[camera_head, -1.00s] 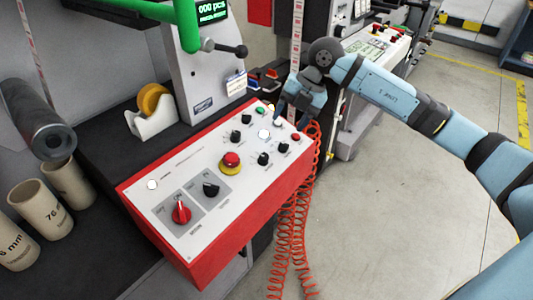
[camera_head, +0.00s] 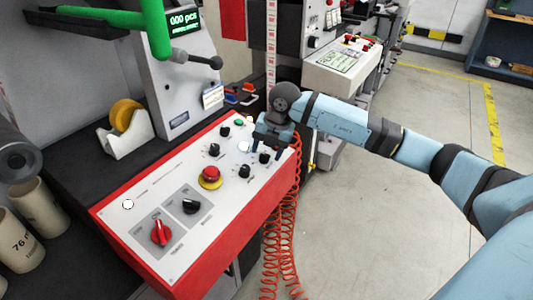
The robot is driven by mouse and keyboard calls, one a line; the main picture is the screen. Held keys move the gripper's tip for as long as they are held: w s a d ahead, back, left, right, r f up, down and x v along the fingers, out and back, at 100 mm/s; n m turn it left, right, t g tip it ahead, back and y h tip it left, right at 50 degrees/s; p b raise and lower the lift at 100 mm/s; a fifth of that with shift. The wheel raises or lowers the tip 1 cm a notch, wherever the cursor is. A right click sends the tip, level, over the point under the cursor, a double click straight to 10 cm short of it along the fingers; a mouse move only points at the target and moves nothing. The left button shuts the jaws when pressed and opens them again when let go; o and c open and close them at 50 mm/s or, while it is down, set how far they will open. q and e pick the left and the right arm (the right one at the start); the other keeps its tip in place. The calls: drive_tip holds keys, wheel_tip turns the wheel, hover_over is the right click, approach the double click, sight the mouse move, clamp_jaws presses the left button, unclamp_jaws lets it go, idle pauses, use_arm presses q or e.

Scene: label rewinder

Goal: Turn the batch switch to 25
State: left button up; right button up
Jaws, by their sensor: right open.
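A white control panel (camera_head: 170,185) with a red rim slopes across the middle of the head view. Several small black knobs sit on its far half, among them one at the back (camera_head: 225,131), one nearer the front (camera_head: 244,171) and one close to my gripper (camera_head: 265,157). The labels are too small to read, so I cannot tell which knob is the batch switch. My right gripper (camera_head: 270,146) is open, fingers downward, over the panel's far right end, and hides part of it. I cannot tell whether it touches anything. My left gripper is out of view.
A red emergency button (camera_head: 209,175) on a yellow base, a red rotary switch (camera_head: 161,232) and a larger black selector (camera_head: 190,205) are on the nearer panel. A coiled red hose (camera_head: 281,235) hangs at the right side. A tape dispenser (camera_head: 125,140) stands behind.

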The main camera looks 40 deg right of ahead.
drive_tip(key=shift+w+a+f, duration=0.1)
drive_tip(key=shift+a+f, duration=0.05)
drive_tip(key=shift+f, duration=0.4)
drive_tip(key=c, duration=0.9)
drive_tip(key=shift+n, duration=0.3)
drive_tip(key=n, duration=0.2)
drive_tip(key=shift+r+n, duration=0.1)
drive_tip(key=shift+n, duration=0.2)
drive_tip(key=n, duration=0.4)
drive_tip(key=shift+a+n+h, duration=0.1)
drive_tip(key=shift+n+h, duration=0.2)
